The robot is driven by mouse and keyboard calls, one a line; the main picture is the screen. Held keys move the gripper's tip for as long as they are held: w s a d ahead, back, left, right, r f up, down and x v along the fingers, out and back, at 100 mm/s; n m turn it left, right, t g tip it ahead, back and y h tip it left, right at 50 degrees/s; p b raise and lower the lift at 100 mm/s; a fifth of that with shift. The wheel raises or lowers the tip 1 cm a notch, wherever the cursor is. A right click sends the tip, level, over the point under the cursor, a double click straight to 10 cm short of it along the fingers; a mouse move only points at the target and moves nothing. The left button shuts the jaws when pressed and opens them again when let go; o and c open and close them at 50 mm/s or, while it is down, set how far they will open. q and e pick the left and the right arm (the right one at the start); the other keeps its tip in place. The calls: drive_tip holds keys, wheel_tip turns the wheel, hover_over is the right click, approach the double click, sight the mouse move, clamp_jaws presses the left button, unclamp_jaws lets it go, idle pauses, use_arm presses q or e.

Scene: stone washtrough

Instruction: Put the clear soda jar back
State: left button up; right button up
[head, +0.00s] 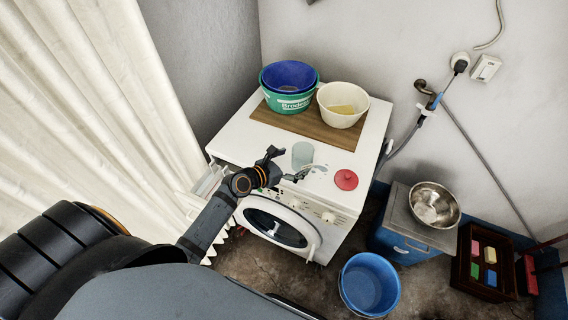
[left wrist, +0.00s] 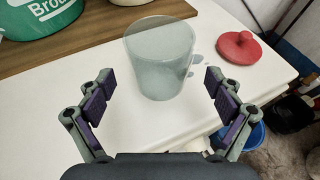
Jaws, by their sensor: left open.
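The clear soda jar (head: 302,155) stands upright on the white top of the washing machine (head: 235,138), near its front edge. In the left wrist view the jar (left wrist: 160,58) is see-through and greyish, just beyond the fingertips and centred between them. My left gripper (head: 282,165) is open, its fingers spread on either side in front of the jar; it also shows in the left wrist view (left wrist: 155,92), with nothing between its fingers. A red lid (head: 346,180) lies to the right of the jar. My right gripper is not in view.
A wooden board (head: 270,118) behind the jar holds a green tub (head: 290,103) with a blue bowl and a cream bowl (head: 342,104). A blue bucket (head: 370,284) stands on the floor. A metal bowl (head: 434,205) and a dark crate (head: 463,275) are at right.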

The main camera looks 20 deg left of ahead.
use_arm(q)
drive_tip(key=v, duration=0.6)
idle(0.3)
